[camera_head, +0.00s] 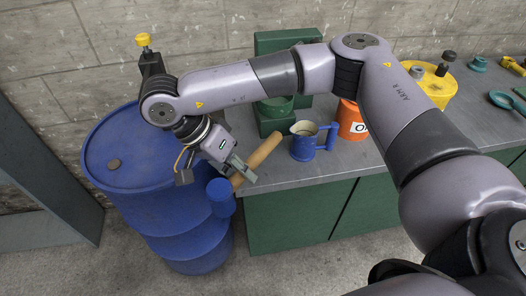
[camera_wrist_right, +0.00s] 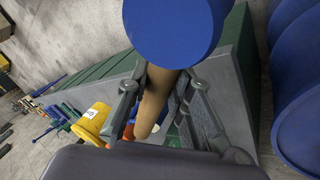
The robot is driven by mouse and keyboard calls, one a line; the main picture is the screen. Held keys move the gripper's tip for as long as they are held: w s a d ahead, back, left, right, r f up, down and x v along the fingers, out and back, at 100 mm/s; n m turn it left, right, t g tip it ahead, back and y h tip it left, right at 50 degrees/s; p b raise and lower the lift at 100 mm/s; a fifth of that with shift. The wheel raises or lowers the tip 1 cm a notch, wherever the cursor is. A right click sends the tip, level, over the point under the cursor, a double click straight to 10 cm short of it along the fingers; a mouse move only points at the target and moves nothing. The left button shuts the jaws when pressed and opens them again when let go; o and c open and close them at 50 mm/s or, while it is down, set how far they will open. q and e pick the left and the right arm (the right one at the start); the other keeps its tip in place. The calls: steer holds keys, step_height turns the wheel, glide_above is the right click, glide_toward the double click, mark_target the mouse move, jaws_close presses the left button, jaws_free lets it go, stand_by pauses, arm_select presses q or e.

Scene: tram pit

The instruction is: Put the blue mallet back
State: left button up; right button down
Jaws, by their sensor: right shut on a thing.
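The blue mallet has a blue cylindrical head (camera_head: 221,197) and a tan wooden handle (camera_head: 262,151). My right gripper (camera_head: 240,172) is shut on the handle close to the head. The mallet is tilted, with its head low and its handle rising to the right, in front of the bench's left end. In the right wrist view the blue head (camera_wrist_right: 172,30) fills the top, and the handle (camera_wrist_right: 153,100) runs down between the two fingers (camera_wrist_right: 158,95). My left gripper is not in view.
A blue barrel (camera_head: 150,180) stands left of the bench, close to the mallet head. A wall stands behind.

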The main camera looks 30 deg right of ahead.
steer(key=w+a+r+m+g+y+b, duration=0.25)
steer(key=w+m+y, duration=0.6)
steer(key=m, duration=1.15)
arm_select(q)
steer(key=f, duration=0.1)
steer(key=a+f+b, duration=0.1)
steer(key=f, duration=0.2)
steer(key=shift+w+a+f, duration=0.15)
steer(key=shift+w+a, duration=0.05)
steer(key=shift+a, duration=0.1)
arm_select(e)
steer(key=w+d+r+m+t, duration=0.2)
steer(key=w+d+m+t, duration=0.1)
steer(key=m, duration=0.9)
steer(key=w+d+r+m+t, duration=0.2)
steer(key=w+m+t, duration=0.3)
steer(key=m, duration=0.7)
steer(key=shift+w+d+r+m+t, duration=0.3)
steer(key=shift+d+t, duration=0.25)
steer(key=shift+t, duration=0.6)
